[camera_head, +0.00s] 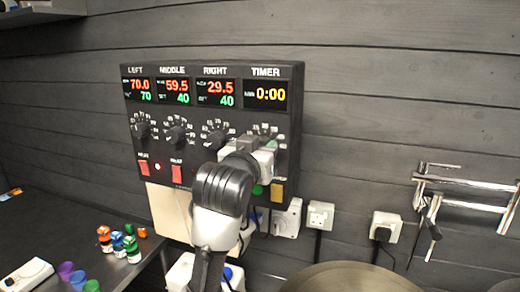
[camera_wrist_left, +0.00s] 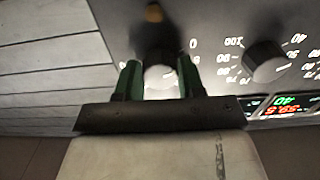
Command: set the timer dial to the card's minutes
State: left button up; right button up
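The timer display (camera_head: 266,94) at the panel's top right reads 0:00. My left gripper (camera_head: 266,150) is at the dial under it and hides most of that dial in the head view. In the left wrist view the dark timer dial (camera_wrist_left: 156,38) is between the two green-tipped fingers of my left gripper (camera_wrist_left: 159,78). The fingers are apart, one on each side; I cannot tell whether they touch the dial. A pale blank-looking sheet (camera_head: 167,212) hangs below the panel, partly behind my arm, with no readable writing. My right gripper is not in view.
The control panel (camera_head: 292,120) also has left, middle and right dials; the right dial (camera_wrist_left: 265,62) is close beside my left gripper. Sockets (camera_head: 320,214) and a chrome tap (camera_head: 460,185) are on the wall. Small bottles (camera_head: 131,248) stand on the counter at left.

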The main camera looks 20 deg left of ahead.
pick_arm(q)
jog(key=c, duration=0.4)
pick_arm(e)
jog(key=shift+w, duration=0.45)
pick_arm(q)
jog(key=shift+r+m, duration=0.1)
jog(key=shift+m, duration=2.8)
jog(key=o, duration=0.9)
jog(key=shift+s, duration=0.1)
jog(key=shift+o, duration=0.2)
jog(key=shift+s, duration=0.1)
